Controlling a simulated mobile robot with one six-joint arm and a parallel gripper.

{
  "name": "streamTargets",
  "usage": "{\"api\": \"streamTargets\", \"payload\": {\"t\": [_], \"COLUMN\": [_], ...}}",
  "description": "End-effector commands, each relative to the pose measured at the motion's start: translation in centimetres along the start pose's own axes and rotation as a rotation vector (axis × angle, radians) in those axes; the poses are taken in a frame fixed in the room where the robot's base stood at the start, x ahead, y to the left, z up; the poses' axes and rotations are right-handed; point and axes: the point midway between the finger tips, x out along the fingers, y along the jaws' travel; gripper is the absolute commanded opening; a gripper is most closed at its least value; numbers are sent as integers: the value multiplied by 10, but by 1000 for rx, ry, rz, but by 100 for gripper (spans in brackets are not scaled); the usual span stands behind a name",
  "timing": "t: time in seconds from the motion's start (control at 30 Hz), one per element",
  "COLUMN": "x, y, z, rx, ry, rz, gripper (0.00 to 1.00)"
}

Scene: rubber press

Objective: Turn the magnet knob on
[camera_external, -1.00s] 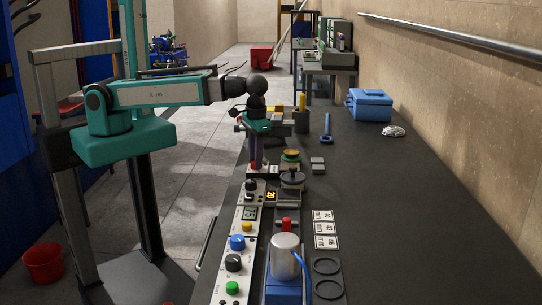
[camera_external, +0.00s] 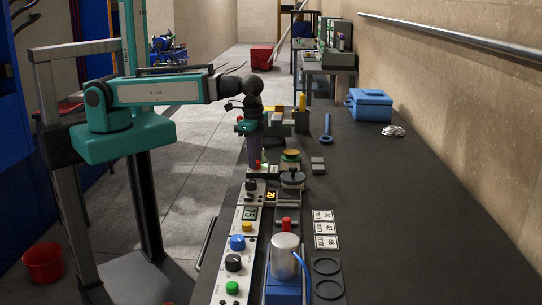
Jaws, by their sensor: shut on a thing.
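My gripper (camera_external: 256,166) points down at the far end of the row of instruments on the bench. Its jaws are shut on what appears to be the magnet knob, low on a small dark unit (camera_external: 264,173). The knob itself is hidden by the fingers, so its setting cannot be read. A small red spot shows at the fingertips; I cannot tell what it belongs to.
Nearer are a black knob (camera_external: 251,186), a lit orange display (camera_external: 271,195), and a white panel with blue (camera_external: 237,243), black (camera_external: 233,263) and green (camera_external: 232,287) controls. A metal cylinder (camera_external: 285,247) stands beside it.

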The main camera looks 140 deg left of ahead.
Motion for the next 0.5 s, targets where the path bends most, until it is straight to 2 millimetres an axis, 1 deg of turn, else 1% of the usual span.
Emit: {"api": "streamTargets", "payload": {"t": [0.2,0.5], "x": [0,0], "y": [0,-1], "z": [1,1], "rx": [101,144], "ry": [4,6], "rz": [0,0], "gripper": [4,4]}}
